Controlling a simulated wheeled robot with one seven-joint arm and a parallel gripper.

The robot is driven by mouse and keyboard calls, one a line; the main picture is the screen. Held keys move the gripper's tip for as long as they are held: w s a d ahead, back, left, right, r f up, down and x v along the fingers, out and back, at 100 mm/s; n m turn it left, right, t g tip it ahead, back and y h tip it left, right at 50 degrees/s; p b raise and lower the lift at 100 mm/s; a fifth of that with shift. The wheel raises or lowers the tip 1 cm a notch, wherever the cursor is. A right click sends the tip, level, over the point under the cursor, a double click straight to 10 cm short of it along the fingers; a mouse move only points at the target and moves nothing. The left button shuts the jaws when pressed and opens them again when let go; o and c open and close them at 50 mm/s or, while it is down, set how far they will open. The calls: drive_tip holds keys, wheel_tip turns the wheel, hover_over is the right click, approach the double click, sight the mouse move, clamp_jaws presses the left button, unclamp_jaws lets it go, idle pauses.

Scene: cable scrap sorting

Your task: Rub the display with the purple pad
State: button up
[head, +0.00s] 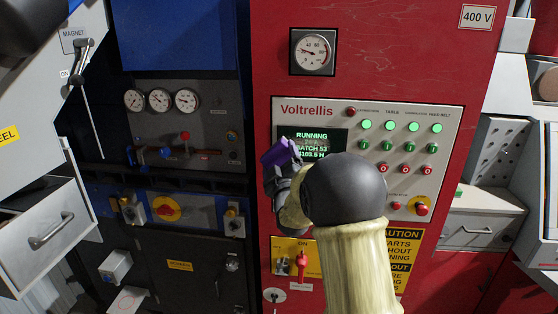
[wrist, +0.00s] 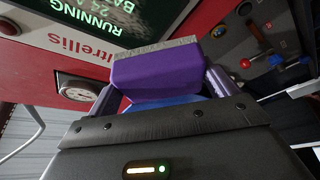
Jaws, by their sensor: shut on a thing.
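The display (head: 320,136) is a dark screen with green text on the grey Voltrellis panel, left of its lamps. In the wrist view the display (wrist: 130,20) is at the upper left, seen at a slant. The purple pad (wrist: 155,75) is a block with a grey layer along its far edge. My gripper (wrist: 162,92) is shut on it, one finger on each side. In the head view the pad (head: 274,153) is at the display's lower left, and my arm hides part of the panel. I cannot tell whether the pad touches the display.
Green lamps (head: 390,126) and red buttons (head: 407,168) sit right of the display. A round gauge (head: 313,52) is above the panel. A red switch (head: 301,262) is below it. Left stands a dark cabinet with several gauges (head: 159,100) and knobs.

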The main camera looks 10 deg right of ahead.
sight(304, 142)
drive_tip(key=shift+w+d+r+p, duration=0.1)
drive_tip(key=shift+w+d+p, duration=0.15)
drive_tip(key=shift+w+p, duration=0.35)
drive_tip(key=shift+w+d+f+p, duration=0.1)
drive_tip(key=shift+w+d+p, duration=0.2)
drive_tip(key=shift+w, duration=0.55)
drive_tip(key=shift+w+d+r+p, duration=0.1)
drive_tip(key=shift+w+d+p, duration=0.1)
drive_tip(key=shift+w+p, duration=0.4)
drive_tip(key=shift+w, duration=0.3)
drive_tip(key=shift+w+d+b, duration=0.35)
drive_tip(key=shift+w, duration=0.55)
drive_tip(key=d+b, duration=0.1)
drive_tip(key=s+d+b, duration=0.1)
drive_tip(key=d, duration=0.1)
drive_tip(key=shift+s+d+b, duration=0.15)
drive_tip(key=shift+s+b, duration=0.05)
drive_tip(key=shift+b, duration=0.2)
drive_tip(key=shift+s+d+f+b, duration=0.1)
drive_tip(key=shift+d+b, duration=0.3)
drive_tip(key=shift+d, duration=0.05)
drive_tip(key=shift+s+d+f+b, duration=0.1)
drive_tip(key=shift+d+b, duration=0.25)
drive_tip(key=shift+d, duration=0.05)
drive_tip(key=shift+s+d+r+b, duration=0.1)
drive_tip(key=shift+d+b, duration=0.15)
drive_tip(key=shift+d, duration=0.2)
drive_tip(key=shift+s+d+r+b, duration=0.1)
drive_tip(key=shift+d+b, duration=0.15)
drive_tip(key=shift+d, duration=0.2)
